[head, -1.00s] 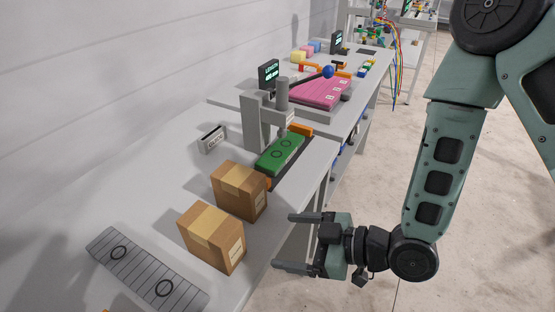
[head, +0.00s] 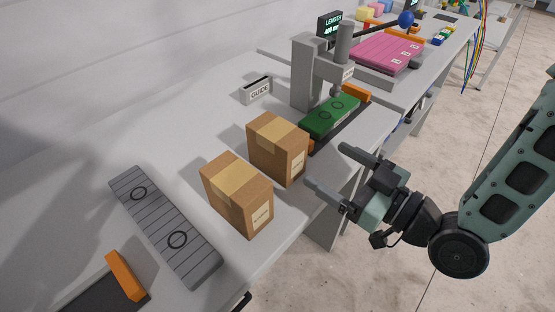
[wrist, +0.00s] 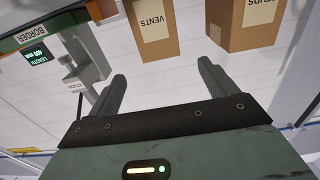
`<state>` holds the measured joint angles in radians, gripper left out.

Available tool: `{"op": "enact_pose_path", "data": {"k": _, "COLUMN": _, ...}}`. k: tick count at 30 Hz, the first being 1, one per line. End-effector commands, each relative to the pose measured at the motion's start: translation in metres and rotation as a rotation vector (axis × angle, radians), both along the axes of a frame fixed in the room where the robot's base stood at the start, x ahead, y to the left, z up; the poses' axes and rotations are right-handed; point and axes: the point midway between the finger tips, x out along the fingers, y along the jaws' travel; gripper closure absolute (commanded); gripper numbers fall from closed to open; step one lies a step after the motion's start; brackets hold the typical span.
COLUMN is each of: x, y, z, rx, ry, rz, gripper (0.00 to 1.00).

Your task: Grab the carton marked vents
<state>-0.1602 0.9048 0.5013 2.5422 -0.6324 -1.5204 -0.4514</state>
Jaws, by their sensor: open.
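Two brown taped cartons stand side by side near the front edge of the table. The wrist view shows the carton marked VENTS (wrist: 152,22) at the top, on the side of the green device. It matches the farther carton (head: 277,150) in the head view, where its label is too small to read. The second carton (head: 238,195) is the nearer one; its label is partly cut off in the wrist view (wrist: 240,22). My gripper (head: 326,165) is open and empty, just off the table edge, its fingers pointing towards the cartons without touching them.
A grey press (head: 315,75) with a green block (head: 330,117) stands beyond the cartons. A grey slatted strip (head: 165,225) and an orange bar (head: 125,275) lie on the near side. A GUIDE box (head: 257,91) sits behind. The table (head: 190,130) behind the cartons is clear.

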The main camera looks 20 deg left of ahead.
Motion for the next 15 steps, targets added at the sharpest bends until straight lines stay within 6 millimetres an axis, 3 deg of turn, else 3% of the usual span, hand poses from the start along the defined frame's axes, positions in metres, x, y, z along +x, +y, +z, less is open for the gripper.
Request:
{"op": "enact_pose_path", "data": {"k": 2, "x": 0.004, "y": 0.012, "z": -0.005, "rx": 0.003, "ry": -0.006, "rz": 0.003, "gripper": 0.15}}
{"op": "enact_pose_path", "data": {"k": 6, "x": 0.014, "y": 0.037, "z": 0.004, "rx": 0.003, "ry": 0.0, "rz": 0.002, "gripper": 0.15}}
{"op": "enact_pose_path", "data": {"k": 15, "x": 0.024, "y": 0.06, "z": 0.002, "rx": 0.001, "ry": 0.002, "rz": 0.001, "gripper": 0.15}}
